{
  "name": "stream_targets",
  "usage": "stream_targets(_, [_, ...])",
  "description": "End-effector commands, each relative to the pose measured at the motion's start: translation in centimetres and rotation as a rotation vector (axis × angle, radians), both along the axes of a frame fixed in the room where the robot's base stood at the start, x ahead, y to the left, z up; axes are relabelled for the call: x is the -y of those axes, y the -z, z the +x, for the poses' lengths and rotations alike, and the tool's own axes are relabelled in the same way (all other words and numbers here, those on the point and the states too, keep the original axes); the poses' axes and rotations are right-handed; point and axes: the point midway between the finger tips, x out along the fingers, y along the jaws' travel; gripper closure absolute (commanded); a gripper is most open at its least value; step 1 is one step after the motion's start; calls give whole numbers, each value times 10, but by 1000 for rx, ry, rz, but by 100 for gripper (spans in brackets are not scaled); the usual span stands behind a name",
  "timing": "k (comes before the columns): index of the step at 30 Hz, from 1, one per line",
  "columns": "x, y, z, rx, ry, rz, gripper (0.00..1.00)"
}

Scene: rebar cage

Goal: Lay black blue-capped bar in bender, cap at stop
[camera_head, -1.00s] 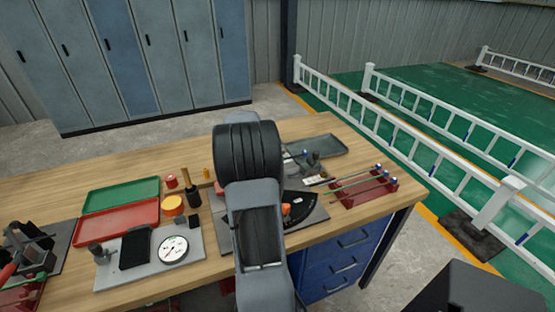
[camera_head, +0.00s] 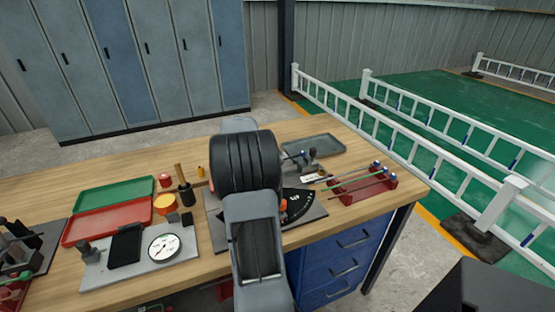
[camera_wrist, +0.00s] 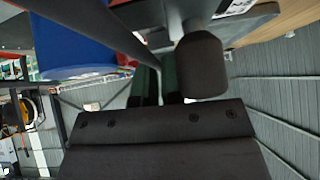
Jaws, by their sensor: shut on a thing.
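My gripper shows in the wrist view (camera_wrist: 158,80), its green-tinged fingers shut on a thin dark bar (camera_wrist: 128,44). A large blue rounded shape (camera_wrist: 75,45), apparently the bar's cap, is close to the camera at upper left. A dark rounded post (camera_wrist: 200,65) stands just right of the fingers; I cannot tell whether it touches the bar. In the head view my arm hides the gripper and most of the bar; a blue cap (camera_head: 303,153) shows right of the arm beside a grey post. The bender (camera_head: 310,211), a grey plate with a black marked quadrant, lies partly behind my arm.
A red rack (camera_head: 368,190) with blue-capped bars stands right of the bender. A grey tray (camera_head: 318,146) lies behind. Left are a green tray (camera_head: 115,194), a red tray (camera_head: 110,222), a hammer (camera_head: 185,190) and a dial gauge plate (camera_head: 125,270). Wood behind the arm is clear.

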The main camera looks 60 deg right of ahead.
Motion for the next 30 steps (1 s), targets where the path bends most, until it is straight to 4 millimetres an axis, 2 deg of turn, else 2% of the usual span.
stream_targets(1, [-9,31,-1,-33,-4,53,100])
stream_targets(30, [-8,35,6,-42,-2,54,100])
